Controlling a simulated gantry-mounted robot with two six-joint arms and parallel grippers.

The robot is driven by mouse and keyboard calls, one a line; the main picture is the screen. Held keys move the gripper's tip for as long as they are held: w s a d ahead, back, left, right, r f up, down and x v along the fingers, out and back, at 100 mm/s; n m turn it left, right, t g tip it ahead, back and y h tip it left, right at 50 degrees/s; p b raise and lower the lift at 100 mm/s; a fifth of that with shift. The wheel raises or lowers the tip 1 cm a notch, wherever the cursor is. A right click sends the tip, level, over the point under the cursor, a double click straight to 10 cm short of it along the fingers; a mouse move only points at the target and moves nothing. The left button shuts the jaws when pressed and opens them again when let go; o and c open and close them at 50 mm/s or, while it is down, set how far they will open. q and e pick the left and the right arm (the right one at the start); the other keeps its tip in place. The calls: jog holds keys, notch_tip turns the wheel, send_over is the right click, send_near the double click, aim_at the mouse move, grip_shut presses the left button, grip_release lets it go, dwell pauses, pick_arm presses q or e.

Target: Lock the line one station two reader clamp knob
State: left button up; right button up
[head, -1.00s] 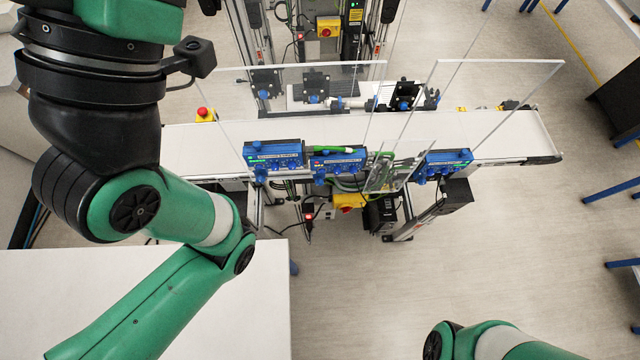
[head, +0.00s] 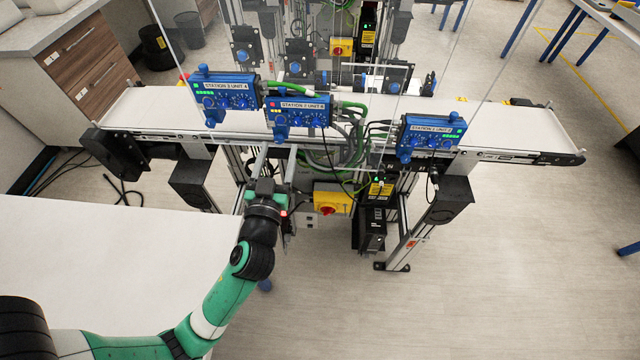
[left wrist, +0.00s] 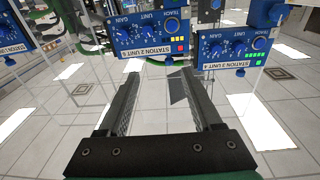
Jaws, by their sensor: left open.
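A blue reader unit (head: 298,112), labelled station 2, hangs in the middle of the near conveyor's front side. A blue knob (head: 281,131) sits at its lower left; whether it is locked I cannot tell. My left gripper (head: 278,156) is just below this knob in the head view, open and empty, with its two fingers apart. In the left wrist view, the fingers (left wrist: 160,76) point toward the station 2 unit (left wrist: 150,40), which appears upside down with yellow and red lights. No contact with a knob shows. My right gripper is out of view.
A station 3 unit (head: 226,94) hangs to the left and another blue unit (head: 432,134) to the right. Green cables (head: 348,106) run beside the middle unit. A yellow switch box (head: 333,203) is below the belt. A white table (head: 90,260) is at the left.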

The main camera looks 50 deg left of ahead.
pick_arm(q)
jog(key=g+b, duration=0.1)
jog(key=b, duration=0.2)
send_near(279, 141)
jog(key=v, duration=0.4)
jog(key=p+x, duration=0.1)
jog(key=x, duration=1.1)
jog(key=shift+w+a, duration=0.15)
jog(key=shift+a, duration=0.1)
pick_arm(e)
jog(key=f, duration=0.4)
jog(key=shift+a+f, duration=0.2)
pick_arm(q)
grip_shut()
